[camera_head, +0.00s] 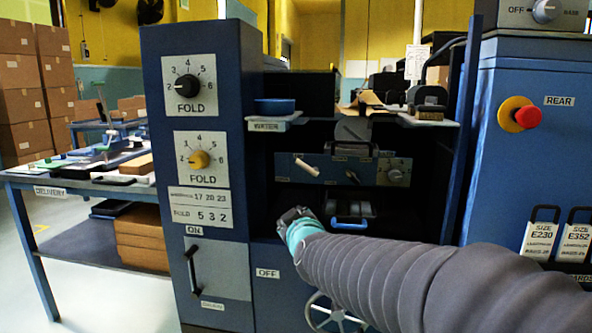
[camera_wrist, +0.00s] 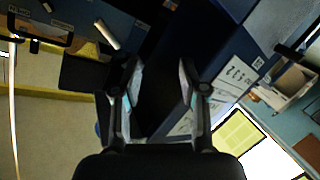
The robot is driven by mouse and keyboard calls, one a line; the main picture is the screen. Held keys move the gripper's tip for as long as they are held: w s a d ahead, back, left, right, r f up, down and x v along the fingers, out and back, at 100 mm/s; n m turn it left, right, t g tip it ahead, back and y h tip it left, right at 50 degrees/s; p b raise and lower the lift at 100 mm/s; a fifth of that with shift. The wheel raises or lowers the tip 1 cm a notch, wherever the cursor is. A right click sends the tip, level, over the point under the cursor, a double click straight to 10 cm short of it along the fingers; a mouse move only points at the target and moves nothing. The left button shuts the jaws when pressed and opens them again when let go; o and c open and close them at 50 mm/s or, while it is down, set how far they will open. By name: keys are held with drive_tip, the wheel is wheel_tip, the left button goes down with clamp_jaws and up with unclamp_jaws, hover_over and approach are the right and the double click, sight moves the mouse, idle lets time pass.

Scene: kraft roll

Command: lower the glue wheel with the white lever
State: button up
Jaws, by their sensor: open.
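The white lever (camera_head: 307,167) is a short pale stick, tilted, on the left part of a blue panel (camera_head: 335,171) inside the machine's dark opening. It also shows in the wrist view (camera_wrist: 107,34), at the upper left, beyond my fingers and to their left. My gripper (camera_head: 295,214) is below the lever and slightly left of it in the head view, apart from it. In the wrist view my gripper (camera_wrist: 159,68) has its two fingers spread with nothing between them. I cannot make out the glue wheel for certain in the dark opening.
A dark tray with a blue handle (camera_head: 349,225) sits below the panel, right of my gripper. A tall blue column with FOLD dials (camera_head: 186,86) stands left of the opening. A red knob (camera_head: 526,117) is at right.

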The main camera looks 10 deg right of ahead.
sight(304, 168)
drive_tip(key=w+d+r+t+h, duration=0.1)
drive_tip(key=w+d+h, duration=0.1)
drive_tip(key=w, duration=0.5)
drive_tip(key=w+d+r+t+h, duration=0.1)
drive_tip(key=w+d+r+h, duration=0.1)
drive_tip(key=w, duration=0.6)
drive_tip(key=w+d+r+t+h+p, duration=0.1)
drive_tip(key=w+d+h, duration=0.1)
drive_tip(key=w, duration=0.5)
drive_tip(key=shift+w+r+n+h, duration=0.3)
drive_tip(key=shift+r+h, duration=0.1)
drive_tip(key=shift+h, duration=0.5)
drive_tip(key=shift+s, duration=0.1)
clamp_jaws()
